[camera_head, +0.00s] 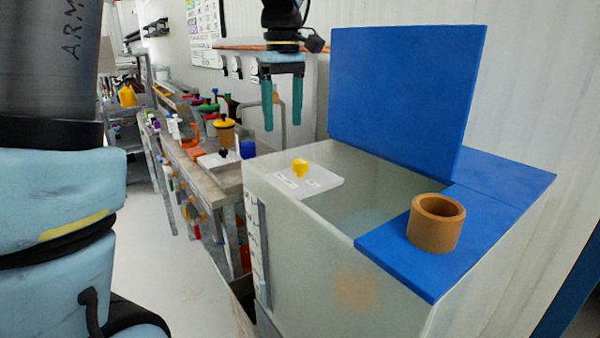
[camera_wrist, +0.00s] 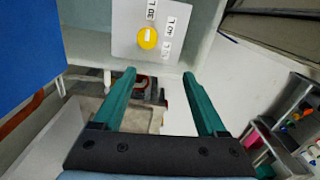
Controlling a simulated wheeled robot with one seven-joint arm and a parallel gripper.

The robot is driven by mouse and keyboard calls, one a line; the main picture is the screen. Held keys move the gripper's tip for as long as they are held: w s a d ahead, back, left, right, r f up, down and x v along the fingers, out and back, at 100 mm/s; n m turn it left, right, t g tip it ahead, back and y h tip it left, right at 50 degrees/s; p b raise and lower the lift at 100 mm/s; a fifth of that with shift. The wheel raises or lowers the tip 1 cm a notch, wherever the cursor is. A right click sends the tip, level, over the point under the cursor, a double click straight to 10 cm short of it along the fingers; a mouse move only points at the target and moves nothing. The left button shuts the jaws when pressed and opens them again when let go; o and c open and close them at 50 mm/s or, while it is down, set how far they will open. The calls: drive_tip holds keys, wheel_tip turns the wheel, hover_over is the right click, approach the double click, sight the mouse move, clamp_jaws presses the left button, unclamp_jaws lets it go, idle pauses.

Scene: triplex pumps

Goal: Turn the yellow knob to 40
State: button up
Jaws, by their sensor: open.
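In the wrist view the knob (camera_wrist: 148,38) is a yellow disc with a white mark, beyond my fingertips. Labels lie around it; one seems to read 30 (camera_wrist: 152,10) and one 40 (camera_wrist: 171,27), and a third is too blurred to read. My gripper (camera_head: 284,128) has green fingers pointing down, above and behind the knob in the head view. It is open and empty, also in the wrist view (camera_wrist: 160,72), and apart from the knob.
An upright blue panel (camera_head: 405,95) stands on the tank, right of my gripper. A brown ring (camera_head: 436,222) sits on the blue cover (camera_head: 400,250). A cluttered workbench (camera_head: 200,152) is at the left. The space directly above the knob looks clear.

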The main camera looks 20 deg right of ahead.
sight(300, 161)
drive_tip(key=s+d+r, duration=0.1)
drive_tip(key=s+d, duration=0.1)
drive_tip(key=d, duration=0.2)
drive_tip(key=shift+n, duration=0.4)
drive_tip(key=f, duration=1)
drive_tip(key=shift+w+a, duration=0.15)
drive_tip(key=shift+a, duration=0.25)
clamp_jaws()
